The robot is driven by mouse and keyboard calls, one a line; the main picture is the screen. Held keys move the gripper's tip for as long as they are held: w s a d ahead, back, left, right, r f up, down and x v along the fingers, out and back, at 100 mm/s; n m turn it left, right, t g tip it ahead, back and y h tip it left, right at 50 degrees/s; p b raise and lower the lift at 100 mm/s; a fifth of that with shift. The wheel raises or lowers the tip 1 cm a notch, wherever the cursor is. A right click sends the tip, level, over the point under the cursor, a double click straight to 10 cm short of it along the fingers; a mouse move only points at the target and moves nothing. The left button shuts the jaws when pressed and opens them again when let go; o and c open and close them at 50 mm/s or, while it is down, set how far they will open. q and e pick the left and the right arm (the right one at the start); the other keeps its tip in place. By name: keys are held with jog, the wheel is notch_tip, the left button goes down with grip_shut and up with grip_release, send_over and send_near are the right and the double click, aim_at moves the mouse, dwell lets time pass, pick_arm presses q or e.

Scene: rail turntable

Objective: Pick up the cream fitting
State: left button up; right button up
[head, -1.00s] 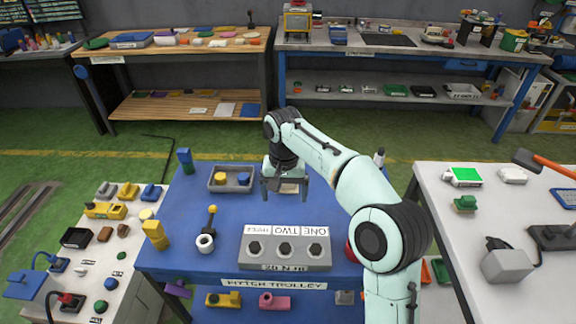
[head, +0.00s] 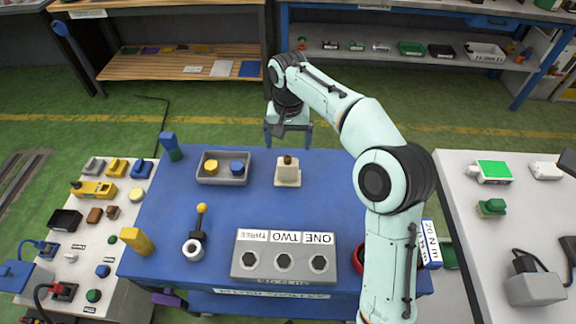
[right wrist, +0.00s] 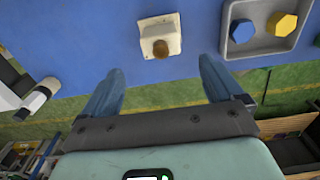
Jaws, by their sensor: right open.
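The cream fitting (head: 286,174), a small cream block on a flat base with a brown knob on top, stands upright on the blue trolley top (head: 330,190). It also shows in the right wrist view (right wrist: 154,29), ahead of the fingertips and apart from them. My right gripper (head: 288,140) is open and empty, at the trolley's far edge beyond the fitting in the head view. In the right wrist view its two blue fingers (right wrist: 163,70) are spread wide with nothing between them. My left gripper is not in view.
A grey tray (head: 224,181) with a yellow and a blue hexagonal piece stands left of the fitting. A grey block with three sockets (head: 284,262), labelled ONE, TWO, THREE, is at the near edge. Side tables flank the trolley. Blue surface around the fitting is clear.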

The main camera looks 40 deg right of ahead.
aim_at(289, 157)
notch_tip(289, 157, down, 6)
jog(key=shift+s+f+b, duration=0.15)
jog(key=shift+b, duration=0.4)
jog(key=shift+a+f+b, duration=0.1)
jog(key=shift+f+b, duration=0.2)
jog(key=shift+f, duration=2.55)
jog(key=c, duration=1.3)
